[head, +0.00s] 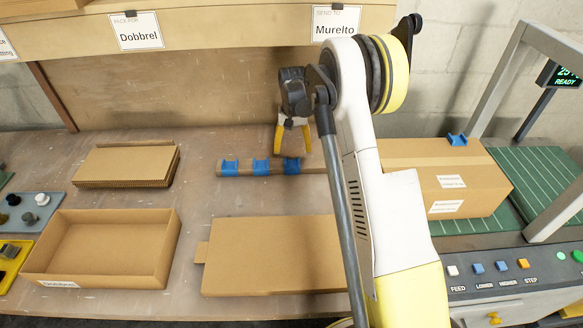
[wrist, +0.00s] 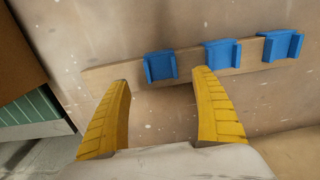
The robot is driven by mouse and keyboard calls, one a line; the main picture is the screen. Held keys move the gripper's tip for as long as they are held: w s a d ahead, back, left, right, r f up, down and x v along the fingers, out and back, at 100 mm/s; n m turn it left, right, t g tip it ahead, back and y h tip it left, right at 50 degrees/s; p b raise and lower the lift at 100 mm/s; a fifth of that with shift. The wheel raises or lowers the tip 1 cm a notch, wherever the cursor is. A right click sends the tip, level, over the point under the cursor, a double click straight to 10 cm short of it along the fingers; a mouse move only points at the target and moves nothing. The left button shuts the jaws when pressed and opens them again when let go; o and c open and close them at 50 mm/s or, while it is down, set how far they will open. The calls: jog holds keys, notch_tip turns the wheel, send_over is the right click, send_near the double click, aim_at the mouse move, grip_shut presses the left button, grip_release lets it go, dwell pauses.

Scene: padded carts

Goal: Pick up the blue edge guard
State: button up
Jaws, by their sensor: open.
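Three blue edge guards sit in a row on a narrow brown strip (head: 245,174) on the bench: left (head: 230,168), middle (head: 261,167) and right (head: 291,166). A fourth blue edge guard (head: 457,139) sits on top of the closed carton. My gripper (head: 293,142) is open and empty, with yellow fingers just above and behind the right guard. In the wrist view the picture is turned around: that same guard (wrist: 160,67) appears leftmost, beyond and between my fingertips (wrist: 163,80). The others (wrist: 222,55) (wrist: 283,46) are to its right. I see no contact.
The closed carton (head: 430,180) stands on the green conveyor (head: 545,165) at right. A flat cardboard piece (head: 270,255) lies in front of the strip. An open box (head: 100,245) and stacked cardboard (head: 125,164) are at left. A shelf (head: 230,25) overhangs the back.

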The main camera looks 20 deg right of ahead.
aim_at(292, 162)
jog(key=f, duration=0.2)
jog(key=f+b, duration=0.1)
jog(key=f, duration=0.1)
jog(key=f+b, duration=0.1)
jog(key=f, duration=0.1)
jog(key=shift+w+f, duration=0.1)
jog(key=shift+w, duration=0.25)
jog(key=c, duration=0.9)
